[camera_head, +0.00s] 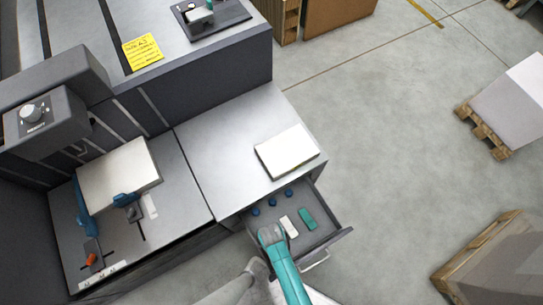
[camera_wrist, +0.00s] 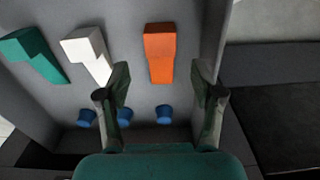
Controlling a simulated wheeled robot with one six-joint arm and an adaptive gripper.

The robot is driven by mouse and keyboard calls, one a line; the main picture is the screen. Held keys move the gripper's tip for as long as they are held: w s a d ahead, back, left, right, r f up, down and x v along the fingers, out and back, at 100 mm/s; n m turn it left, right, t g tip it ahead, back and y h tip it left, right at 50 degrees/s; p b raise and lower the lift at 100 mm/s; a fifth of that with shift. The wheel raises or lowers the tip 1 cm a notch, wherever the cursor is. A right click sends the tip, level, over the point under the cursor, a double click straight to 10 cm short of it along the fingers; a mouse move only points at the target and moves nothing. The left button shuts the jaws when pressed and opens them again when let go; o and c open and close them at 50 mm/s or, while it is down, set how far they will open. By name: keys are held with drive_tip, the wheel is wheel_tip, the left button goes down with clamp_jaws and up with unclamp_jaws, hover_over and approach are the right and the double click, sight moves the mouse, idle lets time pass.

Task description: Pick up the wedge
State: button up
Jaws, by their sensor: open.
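An open grey drawer (camera_head: 334,237) holds the task's pieces. In the wrist view an orange wedge (camera_wrist: 160,52) lies on the drawer floor, with a white wedge (camera_wrist: 88,52) and a green wedge (camera_wrist: 34,52) to its left. The head view also shows the white wedge (camera_head: 289,227) and the green wedge (camera_head: 306,218); the orange one is hidden there by my arm. My gripper (camera_wrist: 161,72) is open and empty, its two fingers spread to either side of the orange wedge's near end in the picture. It also shows in the head view (camera_head: 268,234) over the drawer's left part.
Several small blue knobs (camera_wrist: 165,114) stand in the drawer near the wedges. The drawer walls are close around my gripper. A stack of white paper (camera_head: 287,151) lies on the grey counter (camera_head: 225,130) above the drawer. Open floor (camera_head: 400,150) lies to the right.

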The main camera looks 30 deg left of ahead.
drive_tip(key=shift+f, duration=2.45)
drive_tip(key=shift+s+d, duration=0.1)
drive_tip(key=c, duration=1.2)
